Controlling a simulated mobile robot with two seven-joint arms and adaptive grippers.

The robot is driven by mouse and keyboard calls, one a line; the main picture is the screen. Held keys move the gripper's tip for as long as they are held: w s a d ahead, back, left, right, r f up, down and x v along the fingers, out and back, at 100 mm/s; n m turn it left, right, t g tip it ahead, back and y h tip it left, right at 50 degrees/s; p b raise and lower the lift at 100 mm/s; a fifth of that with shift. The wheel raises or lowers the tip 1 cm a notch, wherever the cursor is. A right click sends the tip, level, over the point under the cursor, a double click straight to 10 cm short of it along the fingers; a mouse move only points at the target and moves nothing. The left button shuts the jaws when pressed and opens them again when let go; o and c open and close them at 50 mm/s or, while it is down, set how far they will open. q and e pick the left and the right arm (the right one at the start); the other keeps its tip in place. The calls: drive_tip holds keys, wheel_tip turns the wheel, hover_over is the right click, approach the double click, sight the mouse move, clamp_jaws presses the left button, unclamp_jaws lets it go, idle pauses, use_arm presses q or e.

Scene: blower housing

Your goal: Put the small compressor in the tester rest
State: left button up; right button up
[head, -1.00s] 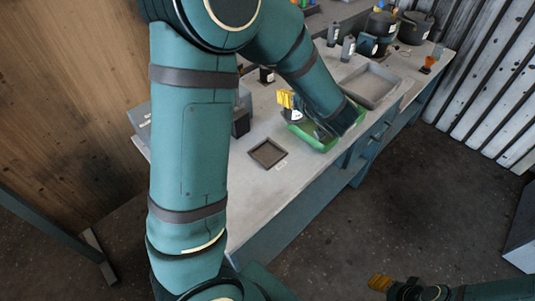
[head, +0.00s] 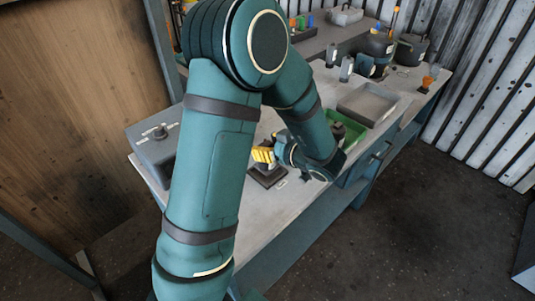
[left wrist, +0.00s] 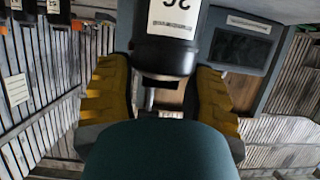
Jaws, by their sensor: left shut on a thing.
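My left gripper (head: 263,155), with yellow fingers, is over the bench, just above a dark square rest (head: 268,181). It is shut on a black part with a white label, the small compressor (left wrist: 165,52), which shows between the yellow fingers (left wrist: 160,100) in the left wrist view. In the head view the fingers and arm mostly hide the compressor, and I cannot tell whether it touches the rest. My right gripper is out of view.
A green tray (head: 356,136) with a dark item and a grey tray (head: 367,104) lie to the right. A grey box (head: 152,152) with a knob stands at left. Small bottles (head: 346,68) and dark pots (head: 409,49) stand farther back.

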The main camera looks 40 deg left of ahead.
use_arm(q)
wheel_tip(320, 180, down, 2)
drive_tip(key=shift+w+f+b, duration=0.1)
drive_tip(key=shift+f+b, duration=0.15)
drive_tip(key=shift+b, duration=0.05)
drive_tip(key=shift+r, duration=0.1)
drive_tip(key=o, duration=1.2)
drive_tip(key=shift+f, duration=0.2)
